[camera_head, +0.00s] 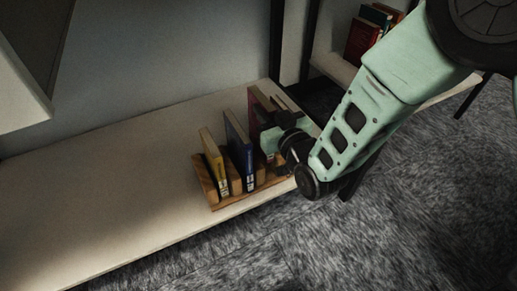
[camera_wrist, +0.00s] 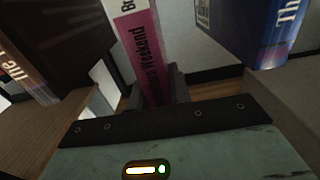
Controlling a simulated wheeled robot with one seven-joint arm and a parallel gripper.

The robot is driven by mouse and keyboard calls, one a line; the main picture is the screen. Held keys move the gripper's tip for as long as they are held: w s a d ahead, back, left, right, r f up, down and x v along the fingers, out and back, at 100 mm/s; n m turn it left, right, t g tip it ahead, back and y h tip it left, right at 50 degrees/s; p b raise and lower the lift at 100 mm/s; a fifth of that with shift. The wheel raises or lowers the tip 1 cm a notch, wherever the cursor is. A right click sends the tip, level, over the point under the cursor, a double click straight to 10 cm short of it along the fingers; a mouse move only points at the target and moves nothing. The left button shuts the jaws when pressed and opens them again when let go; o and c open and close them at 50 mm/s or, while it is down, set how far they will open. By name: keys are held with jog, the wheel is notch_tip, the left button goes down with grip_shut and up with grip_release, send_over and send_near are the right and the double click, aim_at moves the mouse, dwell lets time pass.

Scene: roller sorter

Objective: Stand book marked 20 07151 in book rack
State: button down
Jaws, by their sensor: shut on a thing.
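The wooden book rack (camera_head: 202,180) stands on the pale shelf board. It holds a yellow book (camera_head: 211,158) at the left and a blue book (camera_head: 238,145) beside it, both upright. My gripper (camera_head: 270,138) is at the rack's right part, by a dark red book (camera_head: 257,106). In the wrist view, my gripper (camera_wrist: 160,92) is shut on a book with a pink spine (camera_wrist: 146,45) that reads "Weekend". It looks like the dark red one. Its lower end is hidden by the gripper. The marking 20 07151 is not readable on any book.
In the wrist view, a blue book (camera_wrist: 250,28) is at the right and a dark brown book (camera_wrist: 45,45) at the left, close to the gripper. More books (camera_head: 362,38) stand on another shelf at the back right. The board (camera_head: 100,190) left of the rack is clear.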

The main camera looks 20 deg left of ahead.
notch_tip(320, 180, down, 8)
jog(key=b, duration=0.3)
jog(key=shift+r+b, duration=0.2)
jog(key=shift+b, duration=0.2)
jog(key=shift+f, duration=0.2)
jog(key=c, duration=1.3)
grip_release()
jog(key=shift+r, duration=0.15)
jog(key=shift+s+d+r, duration=0.1)
jog(key=shift+s+d, duration=0.05)
jog(key=shift+d, duration=0.05)
jog(key=p+v, duration=0.4)
jog(key=v, duration=0.7)
jog(key=shift+s+d+p, duration=0.2)
jog(key=shift+p, duration=0.15)
